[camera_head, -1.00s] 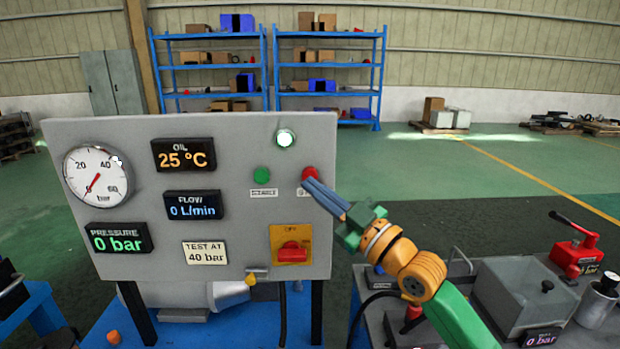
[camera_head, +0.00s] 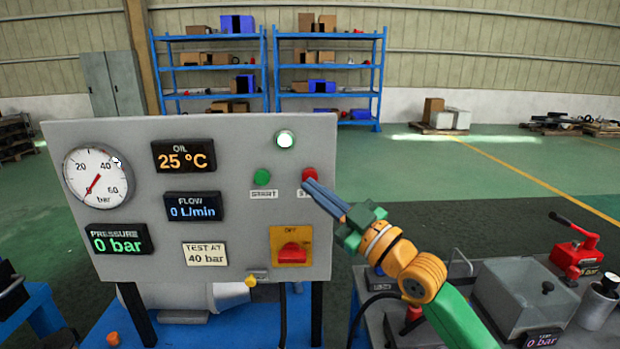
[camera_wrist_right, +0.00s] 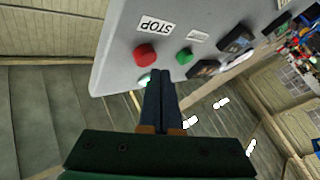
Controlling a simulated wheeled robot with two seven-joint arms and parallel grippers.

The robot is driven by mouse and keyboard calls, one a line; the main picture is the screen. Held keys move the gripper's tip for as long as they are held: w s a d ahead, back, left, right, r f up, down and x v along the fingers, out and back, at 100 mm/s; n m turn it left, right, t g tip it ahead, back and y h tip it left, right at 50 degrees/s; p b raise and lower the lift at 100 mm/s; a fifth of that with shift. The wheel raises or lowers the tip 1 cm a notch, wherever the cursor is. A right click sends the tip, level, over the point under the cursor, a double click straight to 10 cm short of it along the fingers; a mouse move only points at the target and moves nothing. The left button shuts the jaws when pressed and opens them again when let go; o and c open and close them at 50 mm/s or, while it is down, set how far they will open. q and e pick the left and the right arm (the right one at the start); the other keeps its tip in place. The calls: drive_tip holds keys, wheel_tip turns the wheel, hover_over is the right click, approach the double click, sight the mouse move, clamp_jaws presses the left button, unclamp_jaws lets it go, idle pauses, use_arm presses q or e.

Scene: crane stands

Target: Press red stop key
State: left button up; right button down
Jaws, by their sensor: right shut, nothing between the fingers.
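The red stop key (camera_head: 309,174) is a round button on the grey panel's right side, above a label partly hidden by my fingers. In the right wrist view the red stop key (camera_wrist_right: 145,54) shows whole beside its STOP label (camera_wrist_right: 156,25), which appears upside down. My right gripper (camera_head: 308,183) is shut and empty, its blue fingers pointing up-left with the tips just below the key. In the wrist view the right gripper (camera_wrist_right: 160,73) has its tips close to the key; I cannot tell whether they touch it. My left gripper is not in view.
A green button (camera_head: 262,177) sits left of the red key, with a lit white lamp (camera_head: 285,139) above. A red switch on a yellow plate (camera_head: 292,246) is below. The gauge (camera_head: 97,183) and displays fill the panel's left. A grey box (camera_head: 522,292) stands at right.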

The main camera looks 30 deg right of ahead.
idle(0.8)
drive_tip(key=shift+w+d, duration=0.2)
drive_tip(key=shift+w, duration=0.2)
drive_tip(key=shift+w+d+b, duration=0.2)
drive_tip(key=shift+w+b, duration=0.1)
drive_tip(key=shift+w, duration=0.15)
idle(0.7)
drive_tip(key=shift+s+a, duration=0.4)
drive_tip(key=shift+s, duration=0.4)
drive_tip(key=s, duration=0.1)
drive_tip(key=s+a+p, duration=0.1)
drive_tip(key=s, duration=0.1)
drive_tip(key=s+a, duration=0.1)
drive_tip(key=shift+s+a, duration=0.1)
drive_tip(key=shift+s, duration=0.15)
drive_tip(key=shift+f, duration=0.1)
idle(0.7)
